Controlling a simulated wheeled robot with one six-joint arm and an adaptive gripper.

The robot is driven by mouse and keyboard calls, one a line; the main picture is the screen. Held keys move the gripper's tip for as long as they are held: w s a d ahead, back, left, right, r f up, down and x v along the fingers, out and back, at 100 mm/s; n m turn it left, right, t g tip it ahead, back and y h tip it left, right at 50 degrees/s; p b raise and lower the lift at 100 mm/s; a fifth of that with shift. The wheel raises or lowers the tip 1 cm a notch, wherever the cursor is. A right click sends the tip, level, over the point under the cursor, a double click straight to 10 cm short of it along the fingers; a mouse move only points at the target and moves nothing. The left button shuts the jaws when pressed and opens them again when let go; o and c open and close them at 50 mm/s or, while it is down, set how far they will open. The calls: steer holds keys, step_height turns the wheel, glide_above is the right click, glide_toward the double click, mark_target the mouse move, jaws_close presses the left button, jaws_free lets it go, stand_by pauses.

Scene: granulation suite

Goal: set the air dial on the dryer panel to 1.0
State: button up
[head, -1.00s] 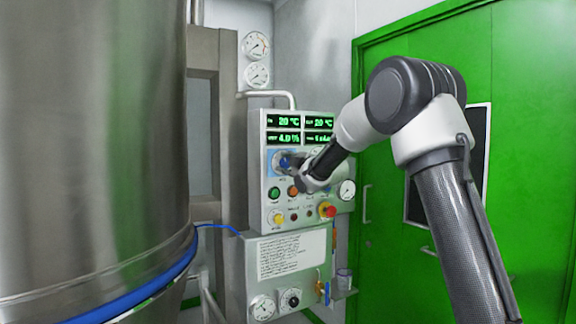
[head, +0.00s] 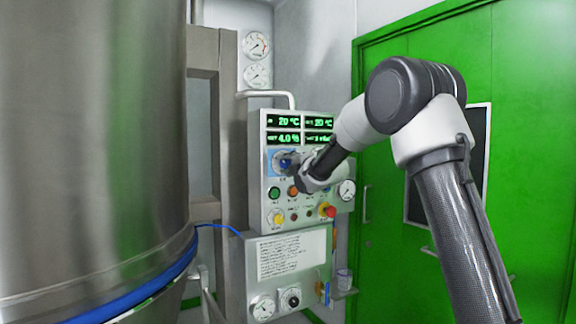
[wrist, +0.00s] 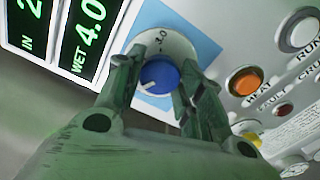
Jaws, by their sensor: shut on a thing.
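The air dial is a blue round knob (wrist: 160,73) with a white pointer line, on a pale round scale over a light blue square. In the head view my gripper (head: 290,163) reaches the dryer panel (head: 264,207) from the right, and covers much of the dial (head: 276,158).
Green number displays (head: 299,130) sit above the dial. An orange heat button (wrist: 244,80), a green button (head: 274,193) and a red-topped knob (head: 329,211) are close by. A large steel vessel (head: 95,140) stands at left, a green door (head: 530,150) at right.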

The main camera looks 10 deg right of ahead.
stand_by(0.4)
steer(key=o, duration=1)
steer(key=v, duration=1.2)
